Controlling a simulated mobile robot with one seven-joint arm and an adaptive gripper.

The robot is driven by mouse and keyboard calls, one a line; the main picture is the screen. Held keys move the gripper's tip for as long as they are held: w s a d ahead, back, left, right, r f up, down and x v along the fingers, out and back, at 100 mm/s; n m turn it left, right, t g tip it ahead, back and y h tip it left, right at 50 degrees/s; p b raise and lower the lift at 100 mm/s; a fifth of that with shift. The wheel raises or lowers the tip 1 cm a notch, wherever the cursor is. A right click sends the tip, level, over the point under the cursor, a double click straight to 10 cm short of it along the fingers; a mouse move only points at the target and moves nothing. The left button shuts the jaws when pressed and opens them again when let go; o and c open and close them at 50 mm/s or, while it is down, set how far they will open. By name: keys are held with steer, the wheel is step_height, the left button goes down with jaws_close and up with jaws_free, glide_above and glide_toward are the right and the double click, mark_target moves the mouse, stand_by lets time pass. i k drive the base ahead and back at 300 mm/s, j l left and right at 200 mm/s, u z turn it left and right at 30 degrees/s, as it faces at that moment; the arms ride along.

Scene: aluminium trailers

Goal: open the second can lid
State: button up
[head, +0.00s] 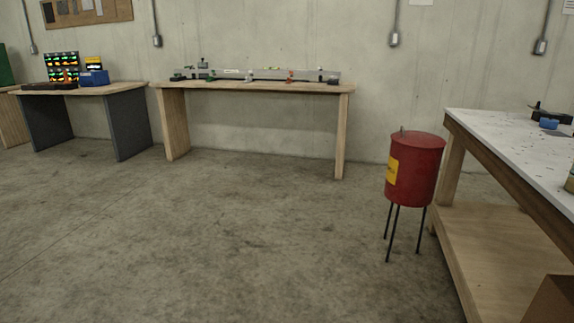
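One red can (411,178) with a yellow label stands upright on thin dark legs, right of centre in the head view. Its red lid (417,141) lies on top and looks closed. A small knob or handle shows at the lid's left edge. I see only this one can; no second can is in view. My gripper is not in view.
A white-topped workbench (520,140) with a wooden lower shelf (490,240) stands close to the can's right. A long wooden table (255,87) with tools is against the back wall. Another table (85,90) holds coloured bins. The concrete floor (220,240) in front is clear.

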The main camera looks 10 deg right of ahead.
mark_target(414, 139)
steer(key=i+l+z, duration=0.1)
steer(key=i+z, duration=0.25)
steer(key=i, duration=0.3)
steer(key=i+j+z, duration=0.1)
steer(key=i+z, duration=0.2)
steer(key=i, duration=0.35)
steer(key=i+z, duration=0.2)
steer(key=z, duration=0.15)
steer(key=i+j+z, duration=0.1)
steer(key=z, duration=0.25)
steer(key=i+j+z, duration=0.6)
steer(key=i+j, duration=0.1)
steer(key=j, duration=0.1)
